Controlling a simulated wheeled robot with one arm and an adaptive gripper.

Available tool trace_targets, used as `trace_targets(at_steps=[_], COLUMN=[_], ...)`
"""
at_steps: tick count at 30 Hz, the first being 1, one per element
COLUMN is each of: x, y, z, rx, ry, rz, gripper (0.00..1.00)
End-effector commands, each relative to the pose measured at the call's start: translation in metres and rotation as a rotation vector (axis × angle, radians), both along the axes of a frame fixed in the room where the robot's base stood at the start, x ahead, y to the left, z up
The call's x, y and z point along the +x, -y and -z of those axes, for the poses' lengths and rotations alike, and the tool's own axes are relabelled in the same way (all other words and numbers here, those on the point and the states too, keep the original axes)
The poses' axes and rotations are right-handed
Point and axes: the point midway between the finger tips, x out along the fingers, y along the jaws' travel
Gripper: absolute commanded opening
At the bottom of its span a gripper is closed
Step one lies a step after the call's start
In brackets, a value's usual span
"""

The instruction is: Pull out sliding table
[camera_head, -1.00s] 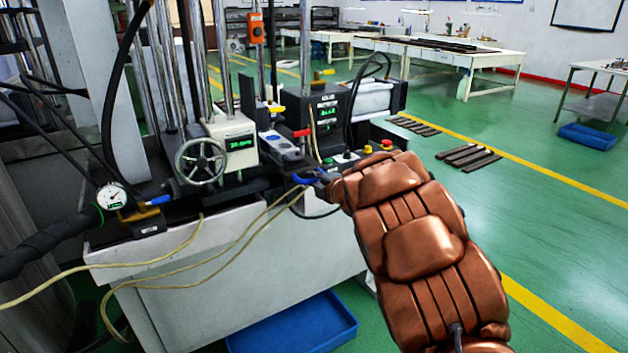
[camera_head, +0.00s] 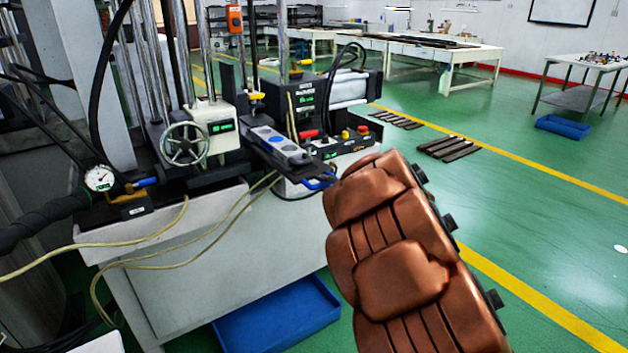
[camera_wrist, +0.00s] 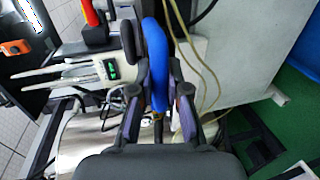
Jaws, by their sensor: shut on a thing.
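The sliding table (camera_head: 256,157) is a dark narrow plate that sticks out from the press machine in the head view. A grey mould with blue parts (camera_head: 280,146) lies on it. Its blue handle (camera_head: 318,183) is at the outer end and also shows as a blue bar in the wrist view (camera_wrist: 157,65). My gripper (camera_wrist: 157,92) is shut on the handle, with one dark finger on each side of it. In the head view my gripper is mostly hidden beside my arm's brown cover.
The handwheel (camera_head: 184,145) and gauge (camera_head: 100,178) are on the machine left of the table. A control box with buttons (camera_head: 345,140) is just behind it. Pale hoses (camera_head: 215,232) hang in front. A blue bin (camera_head: 278,316) is on the floor below. Green floor is open to the right.

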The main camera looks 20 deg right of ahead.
Motion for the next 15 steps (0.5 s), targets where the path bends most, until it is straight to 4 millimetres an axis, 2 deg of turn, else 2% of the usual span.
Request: trace_targets(at_steps=[3, 6, 15], x=[-0.018, -0.027, -0.038], y=[0.007, 0.009, 0.011], z=[0.003, 0.001, 0.001], rx=[-0.003, -0.002, 0.0], ry=[-0.005, -0.001, -0.001], rz=[0.006, 0.004, 0.002], gripper=[0.0, 0.0, 0.0])
